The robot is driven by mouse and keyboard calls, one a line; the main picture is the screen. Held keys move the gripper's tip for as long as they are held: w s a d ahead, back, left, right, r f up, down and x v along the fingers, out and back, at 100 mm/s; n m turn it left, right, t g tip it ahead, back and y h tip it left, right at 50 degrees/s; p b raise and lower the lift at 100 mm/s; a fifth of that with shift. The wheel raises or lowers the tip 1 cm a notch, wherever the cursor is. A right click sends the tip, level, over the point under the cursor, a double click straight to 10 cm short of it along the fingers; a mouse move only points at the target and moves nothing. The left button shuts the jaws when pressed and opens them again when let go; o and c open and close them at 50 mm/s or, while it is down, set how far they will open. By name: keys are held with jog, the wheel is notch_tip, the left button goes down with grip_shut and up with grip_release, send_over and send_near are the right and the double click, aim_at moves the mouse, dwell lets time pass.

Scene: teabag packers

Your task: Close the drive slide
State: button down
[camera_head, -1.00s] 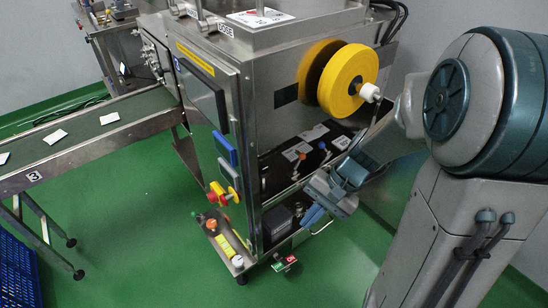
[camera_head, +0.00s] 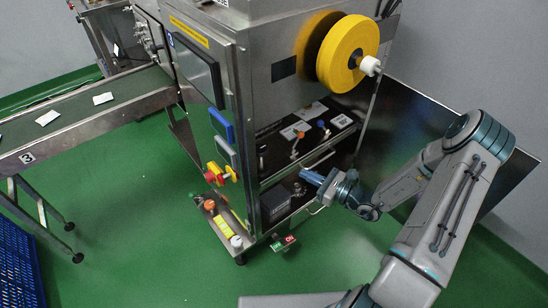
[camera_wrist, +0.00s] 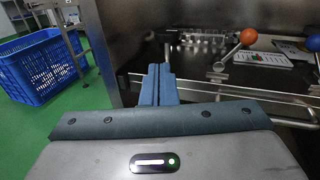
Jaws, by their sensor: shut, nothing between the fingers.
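The steel packing machine (camera_head: 272,105) stands in the middle of the head view. In its open lower bay a low unit with a dark box (camera_head: 275,201) sits near the floor, and a bent metal handle (camera_head: 317,208) sticks out at its front; I take this unit for the drive slide, but cannot be sure. My gripper (camera_head: 308,177) is at the bay's front, above that handle, pointing left. Its blue fingers are shut together and empty. In the wrist view the shut fingers (camera_wrist: 157,72) point toward the dark bay, beside a horizontal steel bar (camera_wrist: 240,93). The dark box is not clear there.
A shelf above holds cards and levers with an orange knob (camera_head: 298,137) and a blue knob (camera_head: 321,123). A dark open panel (camera_head: 410,130) stands right of the machine, behind my arm. A blue crate (camera_head: 20,258) is at the lower left. Green floor (camera_head: 125,200) lies clear between.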

jog(key=m+t+b, duration=0.1)
jog(key=b, duration=0.2)
send_near(266, 152)
jog(key=x, duration=0.6)
jog(key=shift+w+a+f, duration=0.15)
jog(key=shift+w+a, duration=0.1)
jog(key=shift+w, duration=0.1)
